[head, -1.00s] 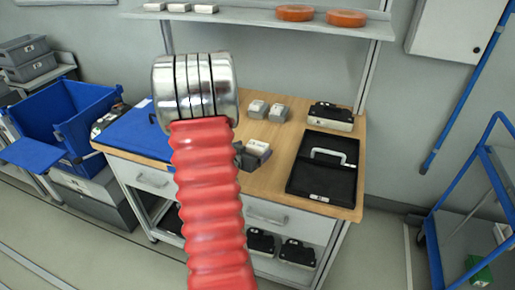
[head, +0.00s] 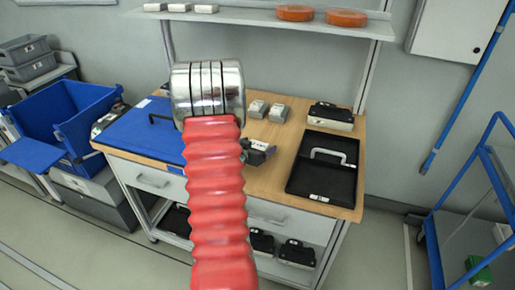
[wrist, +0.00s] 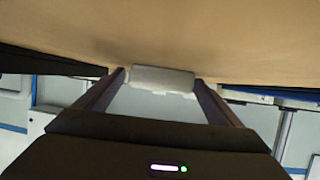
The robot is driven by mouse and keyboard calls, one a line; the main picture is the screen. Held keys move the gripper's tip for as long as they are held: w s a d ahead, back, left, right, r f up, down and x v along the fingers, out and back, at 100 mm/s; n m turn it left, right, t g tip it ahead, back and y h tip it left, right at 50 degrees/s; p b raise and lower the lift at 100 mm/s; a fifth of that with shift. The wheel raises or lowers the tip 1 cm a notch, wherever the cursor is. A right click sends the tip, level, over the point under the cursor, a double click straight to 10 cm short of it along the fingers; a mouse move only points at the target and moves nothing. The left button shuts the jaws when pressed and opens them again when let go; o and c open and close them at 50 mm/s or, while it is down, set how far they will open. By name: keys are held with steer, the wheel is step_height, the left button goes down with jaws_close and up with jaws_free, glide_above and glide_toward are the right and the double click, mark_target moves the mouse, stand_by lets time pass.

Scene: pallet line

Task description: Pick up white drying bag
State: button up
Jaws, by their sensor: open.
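In the wrist view a small white bag (wrist: 163,79) lies on the wooden surface, straight ahead between the fingertips of my gripper (wrist: 160,82). The dark fingers are apart, one to each side of the bag, and it is not clear whether they touch it. In the head view a small white-topped item (head: 259,146) with dark parts around it shows just right of my red arm sleeve. My arm hides part of that spot, and I cannot separate gripper from item there.
The wooden bench (head: 275,178) also holds two small grey-white packs (head: 268,111), a black case (head: 322,180) with a light handle, a black-topped device (head: 331,116) and a blue case (head: 145,130). A shelf (head: 250,17) hangs above. A blue crate (head: 65,120) stands left.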

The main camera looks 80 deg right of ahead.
mark_target(257, 144)
steer(key=shift+c, duration=0.7)
steer(key=c, duration=1)
steer(key=shift+r, duration=0.1)
steer(key=shift+r, duration=4.95)
